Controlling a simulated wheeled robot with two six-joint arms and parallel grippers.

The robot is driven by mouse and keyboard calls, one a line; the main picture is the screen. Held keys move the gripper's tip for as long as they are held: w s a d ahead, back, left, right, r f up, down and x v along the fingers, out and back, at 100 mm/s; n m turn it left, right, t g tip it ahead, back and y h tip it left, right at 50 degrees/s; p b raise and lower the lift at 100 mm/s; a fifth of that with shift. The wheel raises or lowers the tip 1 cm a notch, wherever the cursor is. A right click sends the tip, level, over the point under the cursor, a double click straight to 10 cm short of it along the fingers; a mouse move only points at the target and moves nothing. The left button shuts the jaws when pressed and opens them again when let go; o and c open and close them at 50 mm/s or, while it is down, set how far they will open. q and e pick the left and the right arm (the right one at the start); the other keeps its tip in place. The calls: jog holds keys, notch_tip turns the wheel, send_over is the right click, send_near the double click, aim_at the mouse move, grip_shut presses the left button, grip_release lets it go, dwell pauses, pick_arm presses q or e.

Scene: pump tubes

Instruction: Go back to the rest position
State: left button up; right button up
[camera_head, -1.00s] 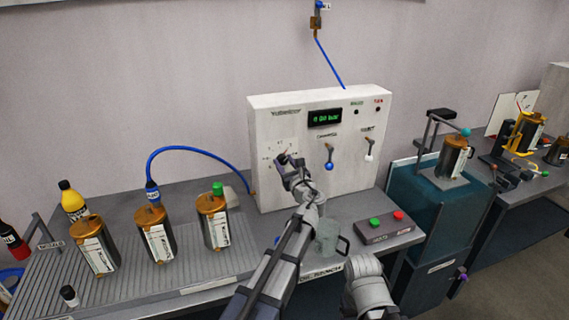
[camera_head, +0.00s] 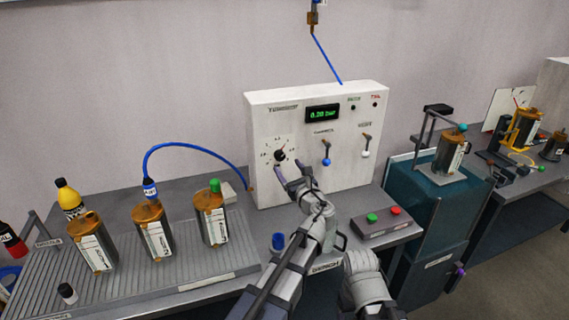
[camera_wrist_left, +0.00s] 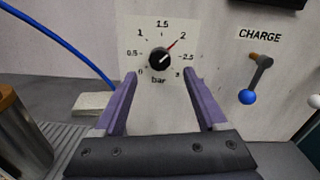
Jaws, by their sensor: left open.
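My left gripper (camera_head: 289,171) is open and empty in front of the white panel box (camera_head: 262,178), just below the dial knob. It also shows in the wrist view (camera_wrist_left: 160,76), with its purple fingers spread below the knob and apart from it. The round black dial knob (camera_head: 280,155) is uncovered; in the wrist view the knob (camera_wrist_left: 159,60) has its red pointer turned to about 2 on the bar scale. A grey rounded part of my other arm shows at the bottom of the head view, but my right gripper is not visible.
The box has a green display (camera_head: 323,114), a blue-tipped charge lever (camera_head: 326,152) and a white-tipped lever (camera_head: 366,145). A button box (camera_head: 383,222) stands right of my left arm. Three canisters, one being this one (camera_head: 155,238), stand on the ribbed tray at left.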

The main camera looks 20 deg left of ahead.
pick_arm(q)
jog(key=shift+s+d, duration=0.45)
jog(key=shift+s, duration=0.15)
